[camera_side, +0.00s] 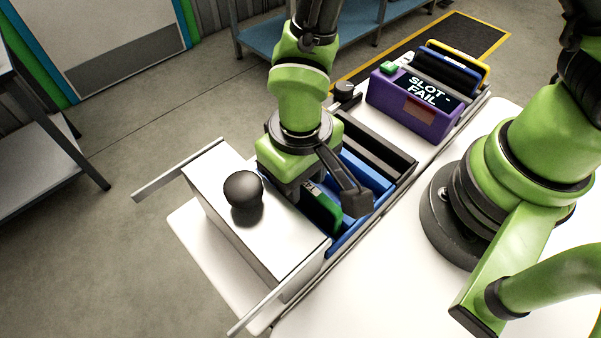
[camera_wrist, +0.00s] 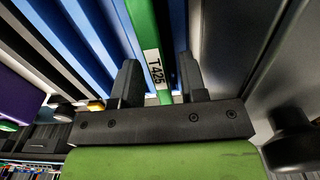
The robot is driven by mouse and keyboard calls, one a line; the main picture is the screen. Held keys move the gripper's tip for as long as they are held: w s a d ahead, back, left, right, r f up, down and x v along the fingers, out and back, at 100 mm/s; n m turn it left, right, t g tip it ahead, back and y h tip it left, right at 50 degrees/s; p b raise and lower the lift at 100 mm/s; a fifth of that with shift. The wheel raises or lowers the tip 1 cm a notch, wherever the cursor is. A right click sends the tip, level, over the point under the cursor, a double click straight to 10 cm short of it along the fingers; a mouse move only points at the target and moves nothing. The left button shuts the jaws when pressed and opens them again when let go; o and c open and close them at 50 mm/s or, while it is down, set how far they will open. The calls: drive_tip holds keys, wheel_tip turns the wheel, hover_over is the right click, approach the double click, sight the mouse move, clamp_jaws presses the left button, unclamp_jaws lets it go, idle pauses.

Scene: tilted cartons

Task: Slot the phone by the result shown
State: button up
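A thin green slab with a white label reading T 425 stands between blue slabs in the near rack; I take it as the phone. It shows in the side view (camera_side: 322,212) and the wrist view (camera_wrist: 146,30). My gripper (camera_wrist: 160,78) has one finger on each side of the slab, with a visible gap at the right finger, so it looks open. In the side view my gripper (camera_side: 308,190) is low over the rack, its fingertips mostly hidden. A purple box (camera_side: 392,100) at the back has a dark display (camera_side: 428,92) reading SLOT - FAIL.
A white box with a black knob (camera_side: 243,190) stands at the near end, with grey rails beside it. Blue slabs (camera_side: 365,172) and black slabs (camera_side: 378,140) fill the rack beyond the green one. More black, blue and yellow slabs (camera_side: 455,62) stand behind the purple box.

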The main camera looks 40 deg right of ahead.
drive_tip(key=shift+o, duration=0.2)
drive_tip(key=shift+r, duration=0.1)
wheel_tip(320, 180, up, 10)
drive_tip(key=shift+f, duration=0.1)
idle(0.3)
wheel_tip(320, 180, up, 7)
idle(0.8)
drive_tip(key=s+d+r+m+t, duration=0.1)
drive_tip(key=s+d+r+t, duration=0.1)
drive_tip(key=d, duration=0.3)
drive_tip(key=s+d+r+m+t+y, duration=0.1)
drive_tip(key=s+d+r+t, duration=0.1)
drive_tip(key=d+r, duration=0.2)
drive_tip(key=s+d+r+m+t+y, duration=0.1)
drive_tip(key=s+d+r+m+t, duration=0.1)
drive_tip(key=d, duration=0.4)
drive_tip(key=shift+s+r+t, duration=0.35)
drive_tip(key=shift+r+t, duration=0.15)
drive_tip(key=shift+t, duration=0.1)
